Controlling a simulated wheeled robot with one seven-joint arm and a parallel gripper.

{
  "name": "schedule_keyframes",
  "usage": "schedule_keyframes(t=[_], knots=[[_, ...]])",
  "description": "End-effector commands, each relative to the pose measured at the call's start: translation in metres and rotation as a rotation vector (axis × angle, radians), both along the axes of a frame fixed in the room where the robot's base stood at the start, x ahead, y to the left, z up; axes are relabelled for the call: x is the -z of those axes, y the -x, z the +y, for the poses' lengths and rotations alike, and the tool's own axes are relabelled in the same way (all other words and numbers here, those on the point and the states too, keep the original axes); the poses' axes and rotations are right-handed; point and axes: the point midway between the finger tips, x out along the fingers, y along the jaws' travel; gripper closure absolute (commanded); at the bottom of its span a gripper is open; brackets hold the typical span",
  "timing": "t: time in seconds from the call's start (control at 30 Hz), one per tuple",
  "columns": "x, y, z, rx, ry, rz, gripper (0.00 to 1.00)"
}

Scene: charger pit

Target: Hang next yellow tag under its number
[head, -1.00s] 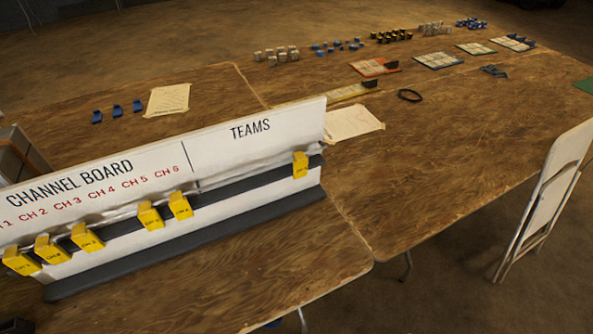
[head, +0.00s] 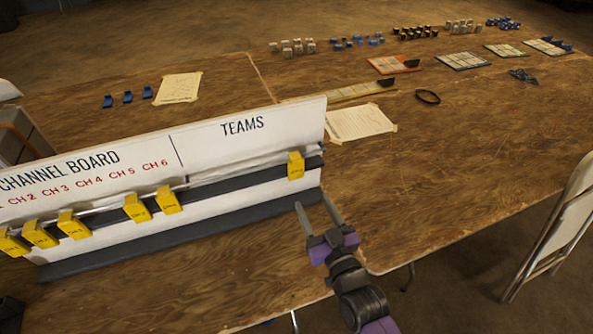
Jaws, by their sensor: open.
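The white channel board (head: 225,148) stands on the near table, with red channel numbers on its left part and "TEAMS" on its right. Several yellow tags hang along its dark rail under the channel part, the rightmost of them a yellow tag (head: 168,199) near CH 6. A wider gap shows between the tag near CH 6's neighbour (head: 137,208) and the yellow tag (head: 73,225) to its left. One yellow tag (head: 296,166) hangs alone under TEAMS. My gripper (head: 312,200) is open and empty, just below and right of that lone tag, apart from it. The writing on the tags is too small to read.
Blue pieces (head: 127,97) and a paper sheet (head: 179,88) lie behind the board. Another sheet (head: 360,122), a black loop (head: 428,97) and several small blocks and cards lie on the tables. A folding chair (head: 555,230) stands at right. The right table's middle is clear.

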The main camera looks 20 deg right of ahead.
Motion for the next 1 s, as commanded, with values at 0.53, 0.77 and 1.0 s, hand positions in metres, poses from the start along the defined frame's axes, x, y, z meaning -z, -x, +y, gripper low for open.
schedule_keyframes(t=[0.53,0.77,1.0], knots=[[-0.002,-0.100,-0.001,0.001,0.000,-0.003,0.47],[-0.003,-0.124,0.000,0.000,0.000,-0.001,0.47],[-0.004,-0.128,0.000,0.000,0.000,0.000,0.47]])
